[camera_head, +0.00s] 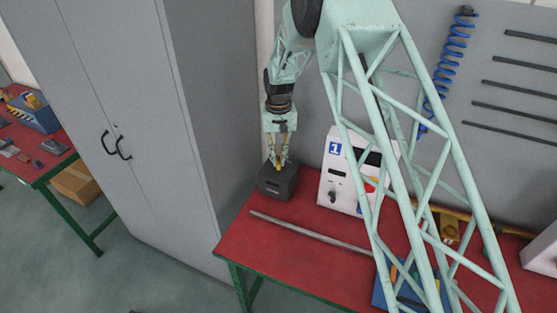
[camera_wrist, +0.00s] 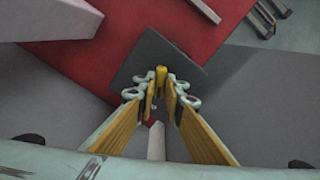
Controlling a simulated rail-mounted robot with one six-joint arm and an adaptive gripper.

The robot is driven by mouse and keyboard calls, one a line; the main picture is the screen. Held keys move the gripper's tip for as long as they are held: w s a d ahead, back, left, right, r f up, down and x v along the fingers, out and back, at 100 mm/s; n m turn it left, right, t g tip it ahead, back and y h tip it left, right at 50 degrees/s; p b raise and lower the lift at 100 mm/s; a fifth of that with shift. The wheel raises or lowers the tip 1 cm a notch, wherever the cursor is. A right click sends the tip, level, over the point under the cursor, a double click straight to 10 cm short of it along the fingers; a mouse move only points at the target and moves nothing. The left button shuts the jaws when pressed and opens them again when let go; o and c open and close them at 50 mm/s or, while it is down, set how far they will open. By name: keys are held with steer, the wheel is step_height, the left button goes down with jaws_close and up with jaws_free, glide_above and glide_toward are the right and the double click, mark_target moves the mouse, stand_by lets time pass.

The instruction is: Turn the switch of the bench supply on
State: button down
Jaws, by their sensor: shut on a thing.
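A dark grey box (camera_head: 276,186) stands at the left back corner of the red table, beside the cabinet. It also shows as a dark square in the wrist view (camera_wrist: 147,54). A small yellow switch (camera_wrist: 161,74) stands up from its top face. My gripper (camera_head: 280,163) points down over the box, with its fingertips closed around the yellow switch; in the wrist view the fingers (camera_wrist: 161,86) sit on either side of it. The fingers hide the lower part of the switch, and its on or off position cannot be told.
A white panel unit (camera_head: 338,175) marked 1, with a dark knob, stands to the right of the box. A long grey rod (camera_head: 310,234) lies in front. A tall grey cabinet (camera_head: 215,120) is close on the left. A blue bin (camera_head: 384,290) is at the front right.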

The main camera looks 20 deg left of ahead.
mark_target(278, 161)
steer(key=shift+m, duration=0.3)
steer(key=m+b, duration=0.3)
steer(key=m, duration=0.2)
steer(key=shift+m+b, duration=1.05)
steer(key=shift+m, duration=1.95)
steer(key=c, duration=2.7)
jaws_free()
steer(key=shift+r, duration=0.1)
steer(key=shift+r, duration=5.9)
